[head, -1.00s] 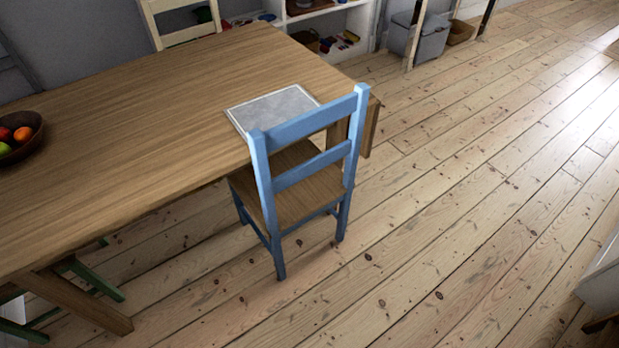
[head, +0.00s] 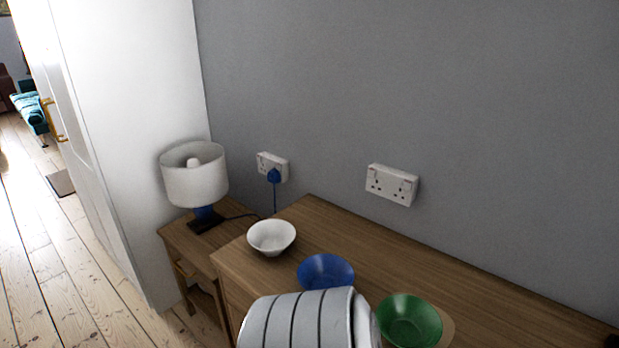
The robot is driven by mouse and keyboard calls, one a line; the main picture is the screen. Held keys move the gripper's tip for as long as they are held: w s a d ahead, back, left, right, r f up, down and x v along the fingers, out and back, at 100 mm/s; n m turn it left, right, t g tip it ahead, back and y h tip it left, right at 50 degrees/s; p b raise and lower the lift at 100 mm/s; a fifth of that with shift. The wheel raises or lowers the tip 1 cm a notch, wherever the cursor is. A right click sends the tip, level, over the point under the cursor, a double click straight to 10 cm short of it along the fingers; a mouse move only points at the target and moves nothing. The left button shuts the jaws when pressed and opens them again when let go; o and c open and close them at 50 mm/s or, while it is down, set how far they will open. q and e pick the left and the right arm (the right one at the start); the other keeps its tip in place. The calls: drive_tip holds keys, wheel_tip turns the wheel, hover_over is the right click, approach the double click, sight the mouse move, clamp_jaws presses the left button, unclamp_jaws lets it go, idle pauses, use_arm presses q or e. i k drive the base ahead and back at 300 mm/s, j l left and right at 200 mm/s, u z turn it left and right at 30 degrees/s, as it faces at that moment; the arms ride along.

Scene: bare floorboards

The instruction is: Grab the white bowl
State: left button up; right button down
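The white bowl (head: 271,238) sits upright on the left end of a wooden sideboard (head: 312,214), near its corner. A blue bowl (head: 325,271) stands to its right and nearer, and a green bowl (head: 409,322) stands further right. A pale grey ribbed part, which appears to be a link of my own arm, rises from the bottom edge and covers part of the sideboard front and the near edge of the blue bowl. Neither gripper shows in the head view.
A lamp (head: 194,178) with a white shade stands on a small wooden side table (head: 178,236) left of the sideboard. A grey wall with sockets (head: 391,184) is behind. A white door (head: 73,110) stands at the left, with open floorboards (head: 50,270) beside it.

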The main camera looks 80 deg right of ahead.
sight(271, 237)
drive_tip(key=z, duration=2.45)
